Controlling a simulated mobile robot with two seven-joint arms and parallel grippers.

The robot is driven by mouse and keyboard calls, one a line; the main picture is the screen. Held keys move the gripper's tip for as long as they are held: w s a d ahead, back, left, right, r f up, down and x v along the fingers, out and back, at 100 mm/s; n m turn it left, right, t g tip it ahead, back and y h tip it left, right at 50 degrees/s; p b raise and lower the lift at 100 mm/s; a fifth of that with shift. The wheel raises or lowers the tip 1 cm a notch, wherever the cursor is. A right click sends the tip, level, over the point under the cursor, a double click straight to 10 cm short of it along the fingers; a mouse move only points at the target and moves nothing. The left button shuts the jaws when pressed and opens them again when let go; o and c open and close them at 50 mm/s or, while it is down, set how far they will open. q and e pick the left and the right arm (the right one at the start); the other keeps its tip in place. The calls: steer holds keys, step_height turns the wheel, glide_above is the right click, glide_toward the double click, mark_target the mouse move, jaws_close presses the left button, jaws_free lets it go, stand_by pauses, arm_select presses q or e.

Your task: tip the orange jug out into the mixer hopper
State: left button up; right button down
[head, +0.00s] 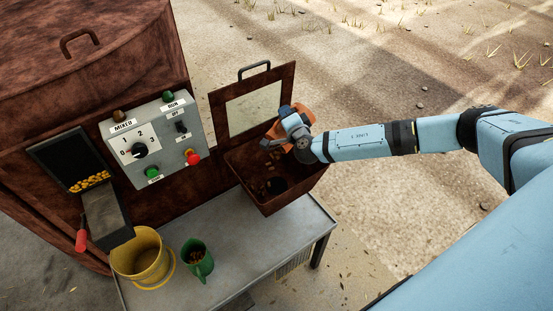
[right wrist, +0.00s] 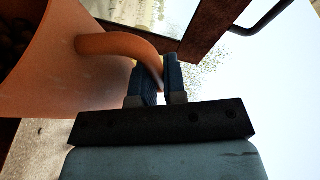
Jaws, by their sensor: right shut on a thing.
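The orange jug (head: 276,133) is tilted above the right side of the open mixer hopper (head: 291,202) in the head view. My right gripper (head: 296,122) is shut on the jug's handle. In the right wrist view the jug (right wrist: 45,75) fills the left side, with dark contents showing at its upper left, and its curved handle (right wrist: 120,43) runs between the gripper fingers (right wrist: 160,80). Some brown pieces and a dark round patch lie inside the hopper. The hopper's lid (head: 254,103) stands open behind it. My left gripper is not in view.
The rusty mixer (head: 60,190) carries a control panel (head: 152,139) with a dial and buttons. A yellow bucket (head: 139,256) and a green jug (head: 197,262) with brown contents stand on the grey table (head: 262,243). A chute (head: 106,217) with a red handle hangs at left.

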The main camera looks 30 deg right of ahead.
mark_target(278, 121)
steer(key=shift+a+r, duration=0.1)
steer(key=shift+a, duration=0.25)
steer(key=shift+s+a+r+n, duration=0.1)
steer(key=shift+a+n, duration=0.15)
steer(key=shift+n, duration=0.15)
steer(key=shift+a, duration=0.2)
steer(key=shift+s+a+n+t, duration=0.3)
steer(key=shift+a+n+t, duration=0.2)
steer(key=shift+a+n, duration=0.3)
stand_by(0.5)
steer(key=shift+w+d+f+m, duration=0.1)
steer(key=shift+d+f+m, duration=0.1)
steer(key=shift+d+m, duration=0.35)
steer(key=shift+w+d+m+g, duration=0.1)
steer(key=shift+d+m+g, duration=0.3)
steer(key=shift+d, duration=0.15)
steer(key=shift+w+r, duration=0.1)
steer(key=shift+d, duration=0.1)
